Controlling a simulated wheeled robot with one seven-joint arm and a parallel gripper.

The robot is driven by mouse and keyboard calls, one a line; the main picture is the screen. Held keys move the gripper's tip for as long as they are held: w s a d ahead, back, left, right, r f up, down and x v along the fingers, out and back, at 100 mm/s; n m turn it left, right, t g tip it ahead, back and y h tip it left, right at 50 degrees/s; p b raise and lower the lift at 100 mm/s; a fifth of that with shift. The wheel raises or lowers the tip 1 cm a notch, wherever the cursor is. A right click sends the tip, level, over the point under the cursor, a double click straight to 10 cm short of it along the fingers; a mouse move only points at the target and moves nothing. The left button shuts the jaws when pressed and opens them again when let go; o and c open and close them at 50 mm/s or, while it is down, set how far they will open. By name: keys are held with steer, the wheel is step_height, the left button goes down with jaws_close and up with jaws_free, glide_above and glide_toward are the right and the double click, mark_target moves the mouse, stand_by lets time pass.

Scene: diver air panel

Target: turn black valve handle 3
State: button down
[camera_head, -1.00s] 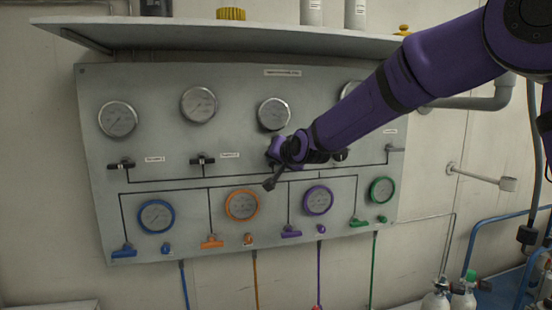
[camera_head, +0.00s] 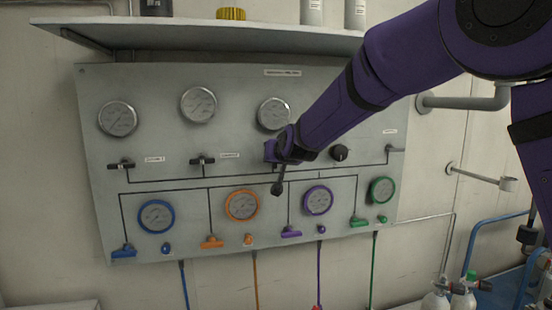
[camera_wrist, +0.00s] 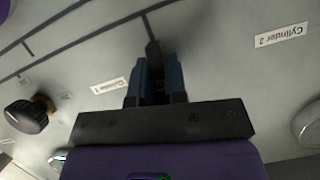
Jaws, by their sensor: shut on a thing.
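My gripper (camera_head: 274,151) is at the panel, at the third place in the row of black handles. In the wrist view its two blue-grey fingers (camera_wrist: 155,82) are shut on a narrow black part, black valve handle 3 (camera_wrist: 153,50). Only the handle's end shows beyond the fingertips. In the head view the gripper and wrist hide this handle. How far it is turned is hard to tell.
Black handles (camera_head: 121,165) and (camera_head: 202,160) sit to the left, and a round black knob (camera_head: 340,152) to the right. Gauges lie above and below on the grey panel (camera_head: 150,85). A shelf (camera_head: 200,35) juts out above.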

stand_by(0.5)
steer(key=c, duration=1.1)
jaws_free()
steer(key=shift+c, duration=0.2)
steer(key=shift+s, duration=0.1)
steer(key=v, duration=1)
steer(key=shift+s, duration=0.2)
steer(key=shift+d+r, duration=0.15)
